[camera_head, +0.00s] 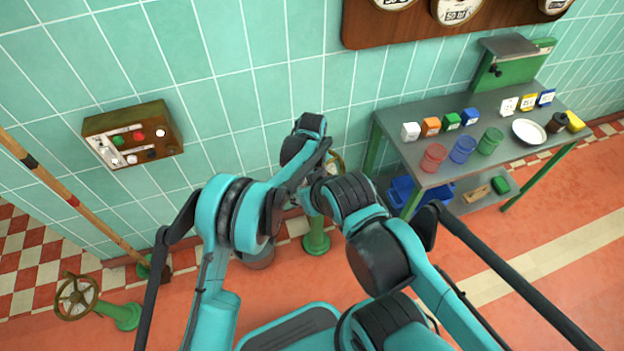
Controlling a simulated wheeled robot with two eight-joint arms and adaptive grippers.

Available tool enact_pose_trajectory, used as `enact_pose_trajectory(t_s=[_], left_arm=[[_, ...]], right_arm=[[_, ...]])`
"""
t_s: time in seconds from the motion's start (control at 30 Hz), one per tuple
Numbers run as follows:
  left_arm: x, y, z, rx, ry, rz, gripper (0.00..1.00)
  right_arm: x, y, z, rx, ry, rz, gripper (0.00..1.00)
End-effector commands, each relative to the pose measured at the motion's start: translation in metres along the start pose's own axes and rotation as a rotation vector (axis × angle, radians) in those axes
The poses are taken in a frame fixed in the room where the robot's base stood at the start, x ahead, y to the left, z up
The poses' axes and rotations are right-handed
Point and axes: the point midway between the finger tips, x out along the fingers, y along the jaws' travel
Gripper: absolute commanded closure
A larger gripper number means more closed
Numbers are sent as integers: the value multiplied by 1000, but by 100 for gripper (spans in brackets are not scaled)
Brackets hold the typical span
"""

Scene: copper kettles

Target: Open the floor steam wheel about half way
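A brass-coloured handwheel (76,297) on a low green floor mount (122,315) stands at the lower left, with its rim tilted and spokes showing. No gripper is near it. A second handwheel (335,163) shows partly behind my arms, above a green pedestal (316,238); most of it is hidden. I cannot tell from the picture which wheel is the floor steam wheel. My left gripper (318,160) and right gripper (312,192) are close together at the centre, in front of the second wheel. The arm links overlap them, so their fingers and any contact are unclear.
A control box (132,134) with buttons hangs on the tiled wall, and a long wooden pole (75,200) leans at left. A grey table (395,122) with cups, small boxes and a plate (529,132) stands right. Red floor is open at lower right.

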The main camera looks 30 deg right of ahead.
Motion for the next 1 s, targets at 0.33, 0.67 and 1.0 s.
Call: enact_pose_trajectory(t_s=[0.33, 0.67, 1.0], left_arm=[[-27, -1, 0, -1, 0, -1, 56], [-96, 0, 0, 0, 0, -1, 56], [-120, 1, 0, 0, 0, 0, 56]], right_arm=[[0, 0, 0, 0, 0, 0, 60], [0, 0, 0, 0, 0, 0, 60], [0, 0, 0, 0, 0, 0, 60]])
